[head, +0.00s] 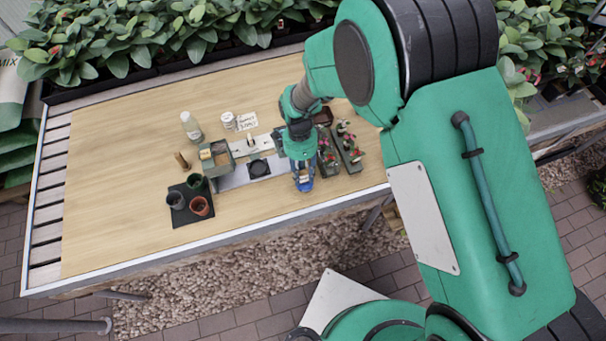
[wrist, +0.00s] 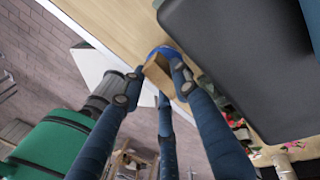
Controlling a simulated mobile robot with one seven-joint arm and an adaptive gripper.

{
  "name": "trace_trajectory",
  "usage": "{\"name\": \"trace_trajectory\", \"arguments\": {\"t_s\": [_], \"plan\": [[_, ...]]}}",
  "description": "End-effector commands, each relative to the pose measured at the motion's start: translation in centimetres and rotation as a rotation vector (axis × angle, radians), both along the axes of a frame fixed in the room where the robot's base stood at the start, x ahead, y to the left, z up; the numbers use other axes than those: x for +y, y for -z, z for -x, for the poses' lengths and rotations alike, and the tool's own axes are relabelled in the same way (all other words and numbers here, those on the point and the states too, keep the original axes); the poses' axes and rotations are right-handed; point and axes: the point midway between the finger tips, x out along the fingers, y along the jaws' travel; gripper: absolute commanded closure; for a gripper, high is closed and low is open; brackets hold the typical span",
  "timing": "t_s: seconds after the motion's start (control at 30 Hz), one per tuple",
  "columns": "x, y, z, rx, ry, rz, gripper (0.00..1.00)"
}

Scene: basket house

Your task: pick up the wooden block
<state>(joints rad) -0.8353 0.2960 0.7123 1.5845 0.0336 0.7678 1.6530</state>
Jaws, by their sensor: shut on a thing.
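The wooden block (wrist: 157,73) is light brown and shows between the fingertips in the wrist view. My gripper (wrist: 154,88) has dark blue fingers that are closed on it. A bright blue rounded thing (wrist: 166,51) shows right behind the block; I cannot tell whether it touches it. In the head view my gripper (head: 303,178) is at the front part of the wooden table (head: 130,215), left of the planters. The blue thing shows at its tip there (head: 304,186). The block is not clearly distinguishable in the head view, and its height above the table is hard to tell.
Small planters (head: 348,148) stand close to the right of my gripper. To the left are a grey-green box (head: 217,162), a black square (head: 259,168), and a dark tray (head: 183,215) with pots. A white bottle (head: 191,127) and jar (head: 229,121) stand behind. The table's left part is clear.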

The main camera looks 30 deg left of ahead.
Motion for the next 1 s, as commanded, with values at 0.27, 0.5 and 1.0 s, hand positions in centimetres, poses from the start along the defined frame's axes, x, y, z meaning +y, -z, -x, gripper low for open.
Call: {"name": "trace_trajectory", "arguments": {"t_s": [0.27, 0.5, 1.0], "plan": [[0.1, -3.1, -0.1, -0.001, 0.000, -0.002, 0.89], [-2.9, -3.7, 2.8, 0.001, 0.000, 0.001, 0.89], [-9.8, -4.5, 9.4, 0.001, 0.000, -0.001, 0.89]]}}
